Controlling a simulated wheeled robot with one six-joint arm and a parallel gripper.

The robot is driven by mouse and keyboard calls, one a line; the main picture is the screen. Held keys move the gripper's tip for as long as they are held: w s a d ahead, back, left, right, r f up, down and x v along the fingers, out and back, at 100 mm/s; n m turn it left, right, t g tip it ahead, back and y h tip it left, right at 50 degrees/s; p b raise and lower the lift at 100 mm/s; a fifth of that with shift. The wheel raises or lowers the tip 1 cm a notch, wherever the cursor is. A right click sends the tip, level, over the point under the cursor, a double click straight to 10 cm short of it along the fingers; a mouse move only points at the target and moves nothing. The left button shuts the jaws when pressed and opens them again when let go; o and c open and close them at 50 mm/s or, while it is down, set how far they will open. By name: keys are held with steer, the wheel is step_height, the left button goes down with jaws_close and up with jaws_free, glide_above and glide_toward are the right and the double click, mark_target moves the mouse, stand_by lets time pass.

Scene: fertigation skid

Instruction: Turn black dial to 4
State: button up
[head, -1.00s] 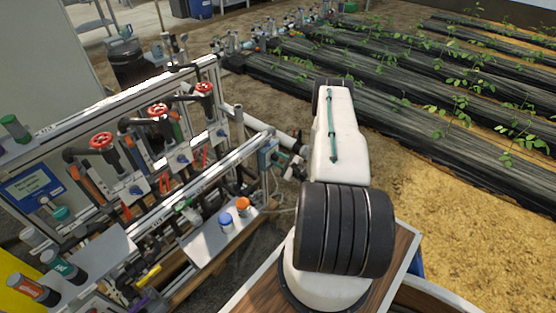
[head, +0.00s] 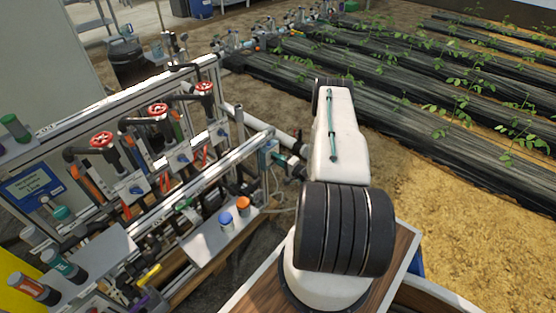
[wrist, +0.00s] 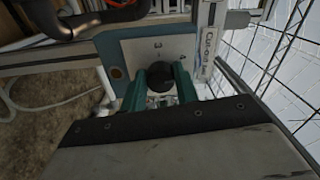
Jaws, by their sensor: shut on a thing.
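The black dial (wrist: 160,78) sits on a pale plate (wrist: 133,52) on a blue-grey box in the wrist view. My gripper (wrist: 161,80) has its two teal fingers on either side of the dial, shut on it. In the head view the box (head: 268,152) stands at the right end of the skid frame. There my arm partly hides this area, and the dial and gripper cannot be made out.
Red valve wheels (head: 157,111) and pipes line the skid frame to the left. A pale hose (wrist: 62,104) hangs left of the box in the wrist view.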

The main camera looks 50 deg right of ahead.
steer(key=shift+f+n, duration=0.15)
steer(key=shift+n, duration=1.85)
steer(key=o, duration=1)
steer(key=s, duration=0.8)
